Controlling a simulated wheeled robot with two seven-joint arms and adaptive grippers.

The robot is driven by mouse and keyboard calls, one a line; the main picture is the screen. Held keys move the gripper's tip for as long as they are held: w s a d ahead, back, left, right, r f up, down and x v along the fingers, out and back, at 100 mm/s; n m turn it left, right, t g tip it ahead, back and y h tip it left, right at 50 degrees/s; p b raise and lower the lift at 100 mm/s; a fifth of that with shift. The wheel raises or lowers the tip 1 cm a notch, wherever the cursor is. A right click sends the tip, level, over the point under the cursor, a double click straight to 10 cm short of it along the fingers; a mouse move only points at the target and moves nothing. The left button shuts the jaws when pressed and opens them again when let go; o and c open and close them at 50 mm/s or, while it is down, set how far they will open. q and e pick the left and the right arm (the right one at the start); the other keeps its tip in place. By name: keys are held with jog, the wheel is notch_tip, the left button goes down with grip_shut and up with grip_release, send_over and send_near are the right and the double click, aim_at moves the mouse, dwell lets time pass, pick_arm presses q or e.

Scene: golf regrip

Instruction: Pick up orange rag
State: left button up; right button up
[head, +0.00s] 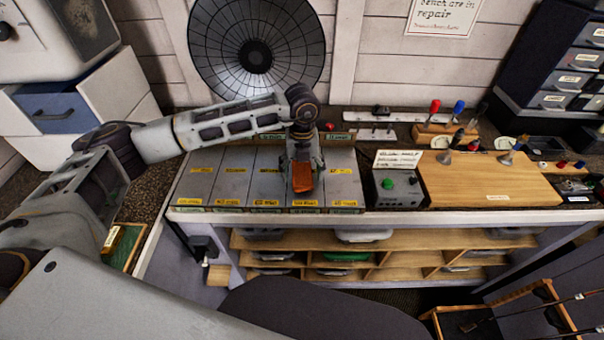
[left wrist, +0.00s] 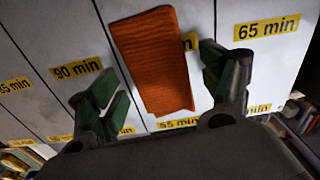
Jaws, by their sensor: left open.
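The orange rag (head: 303,177) lies on a grey surface of labelled panels, under my left gripper (head: 302,162). In the left wrist view the rag (left wrist: 153,60) is a folded, ribbed strip, lying at a slight tilt across a yellow label. My left gripper (left wrist: 165,92) is open, with one green-padded finger on each side of the rag's lower part. No contact between fingers and rag shows. The gap in height between them is hard to judge. My right gripper is in neither view.
Yellow labels such as "90 min" (left wrist: 77,68) and "65 min" (left wrist: 267,27) mark the panels (head: 231,185). A grey control box (head: 398,189) and a wooden board (head: 488,180) stand to the right. Upright tools (head: 459,107) stand behind the board. A dark round dish (head: 256,50) is at the back.

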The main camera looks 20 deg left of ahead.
aim_at(302, 171)
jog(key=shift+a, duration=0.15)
pick_arm(q)
jog(key=shift+c, duration=0.3)
jog(key=c, duration=0.7)
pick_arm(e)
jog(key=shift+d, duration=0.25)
pick_arm(q)
jog(key=shift+r, duration=0.1)
notch_tip(302, 171, up, 9)
jog(key=shift+f+b, duration=0.15)
jog(key=shift+b, duration=0.55)
jog(key=shift+r, duration=0.55)
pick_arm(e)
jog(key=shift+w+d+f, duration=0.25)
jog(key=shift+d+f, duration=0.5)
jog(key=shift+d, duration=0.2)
